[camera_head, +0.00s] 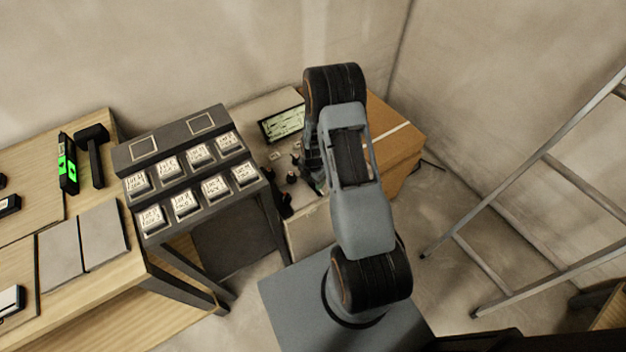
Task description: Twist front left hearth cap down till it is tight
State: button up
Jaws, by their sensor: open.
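A pale low surface (262,112), which seems to be the hearth, stands between the dark rack and the cardboard box. Several small caps or clips, dark and whitish, sit on it; one dark cap (291,177) is near its front left. They are too small to tell how far down each is twisted. My gripper (317,184) is open, at the right of these caps, low over the surface. My arm hides part of it and the right part of the surface. I cannot tell whether the fingers touch a cap.
A dark sloped rack (190,212) with several labelled bins stands left of the hearth. A framed green-white panel (283,124) lies behind the caps. A cardboard box (405,150) is right of my arm. A ladder (545,160) leans at the right. A wooden bench (100,295) holds tools and grey tiles.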

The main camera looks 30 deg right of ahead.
jog(key=shift+c, duration=0.4)
jog(key=c, duration=0.9)
jog(key=shift+o, duration=0.2)
jog(key=shift+m, duration=0.3)
